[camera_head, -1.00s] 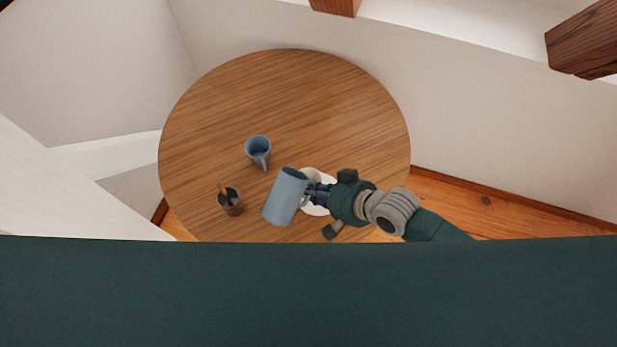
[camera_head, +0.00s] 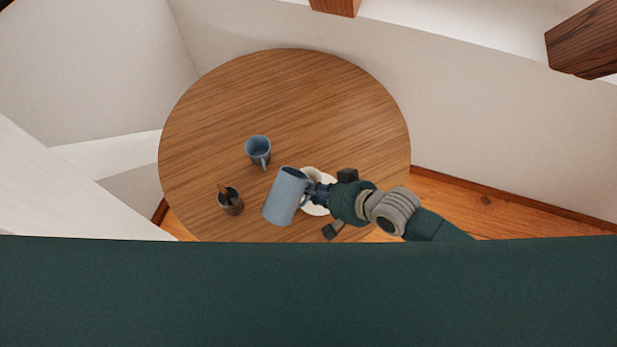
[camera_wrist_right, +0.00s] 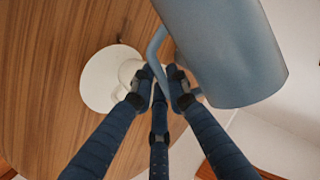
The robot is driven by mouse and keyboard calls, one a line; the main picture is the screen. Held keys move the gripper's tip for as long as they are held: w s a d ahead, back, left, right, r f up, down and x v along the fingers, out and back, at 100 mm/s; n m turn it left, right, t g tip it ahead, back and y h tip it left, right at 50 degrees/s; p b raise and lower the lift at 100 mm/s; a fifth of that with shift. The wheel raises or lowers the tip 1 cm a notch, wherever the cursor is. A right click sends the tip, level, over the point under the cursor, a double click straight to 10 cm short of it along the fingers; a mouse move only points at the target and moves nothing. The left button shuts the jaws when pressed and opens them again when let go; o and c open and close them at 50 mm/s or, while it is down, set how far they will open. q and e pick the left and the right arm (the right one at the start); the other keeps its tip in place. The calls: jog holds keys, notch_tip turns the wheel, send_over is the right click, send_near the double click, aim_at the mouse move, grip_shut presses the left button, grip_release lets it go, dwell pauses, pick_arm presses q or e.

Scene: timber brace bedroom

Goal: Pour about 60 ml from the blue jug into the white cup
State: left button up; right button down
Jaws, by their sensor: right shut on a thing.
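The blue jug (camera_head: 286,197) is held by its handle in my right gripper (camera_head: 312,194), above the near part of the table, its mouth tilted a little toward the upper right. In the right wrist view the jug (camera_wrist_right: 225,45) fills the upper right, and the fingers (camera_wrist_right: 158,90) are closed around its handle. The white cup (camera_head: 312,175) stands behind the gripper on a white saucer (camera_head: 316,210), both partly hidden. In the right wrist view the cup (camera_wrist_right: 128,72) shows beside the fingers on its saucer (camera_wrist_right: 96,82). No liquid is visible. My left gripper is out of view.
A blue mug (camera_head: 258,150) stands on the round wooden table (camera_head: 300,90), left of centre. A dark pot with a brown stick in it (camera_head: 231,202) stands at the left near edge. The far part of the table is clear. Walls stand close behind and to the left.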

jog(key=shift+r, duration=0.1)
dwell(0.3)
jog(key=shift+w+r+t+p, duration=0.15)
jog(key=shift+r+t+p, duration=0.25)
jog(key=shift+p, duration=0.45)
jog(key=shift+w+r+n+t+h+p, duration=0.1)
jog(key=shift+r+n+t+h+p, duration=0.45)
jog(key=shift+p, duration=0.25)
jog(key=shift+s+a+f+n+t+h+b, duration=0.25)
jog(key=shift+f+t+h+b, duration=0.1)
jog(key=shift+f+t+b, duration=0.25)
jog(key=t+b, duration=0.1)
jog(key=b, duration=0.2)
jog(key=f+n+t+h+b, duration=0.1)
jog(key=b, duration=0.3)
jog(key=s+f+n+t+b, duration=0.1)
jog(key=t+b, duration=0.1)
jog(key=b, duration=0.1)
jog(key=shift+a+h+b, duration=0.25)
jog(key=shift+h+b, duration=0.05)
jog(key=shift+h, duration=0.1)
jog(key=shift+s+r+b, duration=0.1)
jog(key=shift+s+b, duration=0.05)
jog(key=shift+b, duration=0.55)
